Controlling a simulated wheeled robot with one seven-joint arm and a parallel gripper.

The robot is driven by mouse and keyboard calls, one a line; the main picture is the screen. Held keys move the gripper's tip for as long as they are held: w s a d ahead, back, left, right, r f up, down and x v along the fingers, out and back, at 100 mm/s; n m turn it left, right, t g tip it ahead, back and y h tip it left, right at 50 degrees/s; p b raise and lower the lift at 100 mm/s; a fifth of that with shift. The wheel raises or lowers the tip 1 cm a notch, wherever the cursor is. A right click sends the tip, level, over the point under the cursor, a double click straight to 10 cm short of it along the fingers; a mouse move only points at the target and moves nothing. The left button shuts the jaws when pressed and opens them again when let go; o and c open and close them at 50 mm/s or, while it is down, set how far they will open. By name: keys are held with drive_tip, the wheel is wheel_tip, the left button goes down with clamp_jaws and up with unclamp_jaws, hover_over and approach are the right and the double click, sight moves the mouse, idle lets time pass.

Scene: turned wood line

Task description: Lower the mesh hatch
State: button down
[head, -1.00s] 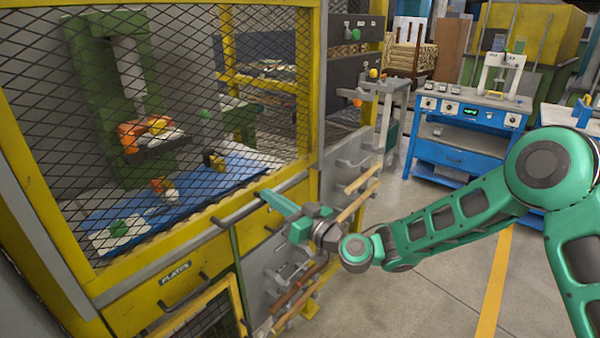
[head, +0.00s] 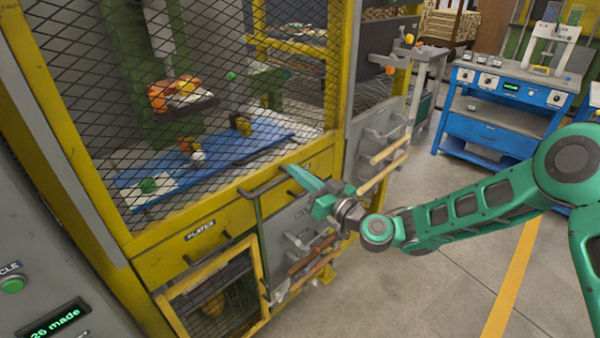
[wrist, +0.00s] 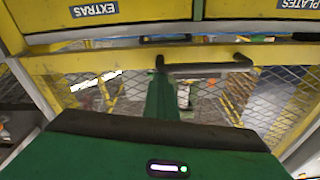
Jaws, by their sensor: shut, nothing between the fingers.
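The mesh hatch (head: 230,90) is a large dark wire mesh in a yellow frame on the front of the cabinet, in the head view. It hangs across the opening down to near the yellow drawers; a small gap at its bottom edge cannot be judged. Its dark bar handle (head: 262,186) sits low on the frame and shows in the wrist view too (wrist: 208,68). My green gripper (head: 301,177) is shut and empty, just right of the handle in the head view. In the wrist view its fingers (wrist: 160,92) reach one end of the handle; contact is unclear.
A control panel (head: 45,320) stands at the lower left. A blue bench (head: 490,115) is at the back right. The floor is clear.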

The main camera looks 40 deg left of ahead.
drive_tip(key=d+r, duration=0.2)
drive_tip(key=d, duration=0.7)
drive_tip(key=shift+s+r, duration=0.2)
drive_tip(key=shift+s, duration=0.15)
drive_tip(key=shift+d, duration=0.1)
